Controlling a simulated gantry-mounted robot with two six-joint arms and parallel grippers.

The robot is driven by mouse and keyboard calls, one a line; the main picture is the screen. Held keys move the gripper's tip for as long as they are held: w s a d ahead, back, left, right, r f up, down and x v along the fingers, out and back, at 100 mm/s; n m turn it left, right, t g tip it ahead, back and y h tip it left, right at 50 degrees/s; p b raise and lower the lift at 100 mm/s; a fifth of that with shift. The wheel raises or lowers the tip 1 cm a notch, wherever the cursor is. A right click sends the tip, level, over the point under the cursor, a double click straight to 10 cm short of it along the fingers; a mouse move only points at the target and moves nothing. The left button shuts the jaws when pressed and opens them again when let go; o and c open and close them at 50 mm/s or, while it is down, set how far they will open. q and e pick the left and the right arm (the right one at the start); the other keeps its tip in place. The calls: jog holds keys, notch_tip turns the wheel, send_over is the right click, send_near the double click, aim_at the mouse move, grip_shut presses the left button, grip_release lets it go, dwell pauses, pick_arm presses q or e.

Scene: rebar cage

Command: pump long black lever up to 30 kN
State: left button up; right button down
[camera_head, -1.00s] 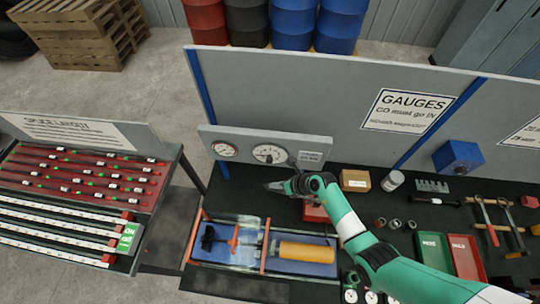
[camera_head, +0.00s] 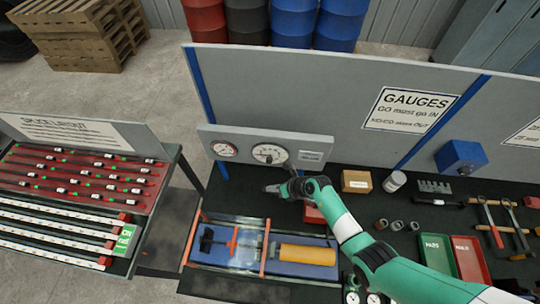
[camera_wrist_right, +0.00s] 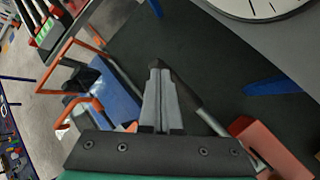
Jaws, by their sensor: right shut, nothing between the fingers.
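My right gripper (camera_head: 271,188) is shut and empty, low over the dark bench in front of the gauge panel. In the right wrist view its closed fingers (camera_wrist_right: 159,100) point away from the camera. A rod with a dark end (camera_wrist_right: 183,80), which looks like the lever, runs just beside the fingertips toward a red block (camera_wrist_right: 262,146); I cannot tell whether they touch. The red pump body (camera_head: 313,214) is partly hidden behind my arm in the head view. The large white dial (camera_head: 269,153) is on the grey panel; its reading is too small to tell. My left gripper is out of view.
A blue-based test rig with an orange cylinder (camera_head: 307,255) and a clear cover stands in front of my gripper. A cardboard box (camera_head: 356,181) and a can (camera_head: 394,181) stand to the right. A rebar rack (camera_head: 75,185) is at the left.

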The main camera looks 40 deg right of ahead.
jog(key=shift+w+a+f+b, duration=0.15)
jog(key=shift+f+b, duration=0.35)
jog(key=shift+f, duration=0.15)
jog(key=shift+w+a+f+b, duration=0.1)
jog(key=shift+w+f+b, duration=0.05)
jog(key=shift+f+b, duration=0.45)
jog(key=shift+f, duration=0.2)
jog(key=shift+w+a+f+b, duration=0.1)
jog(key=shift+f+b, duration=0.3)
jog(key=shift+f, duration=0.25)
jog(key=shift+f+b, duration=0.5)
jog(key=shift+f, duration=0.2)
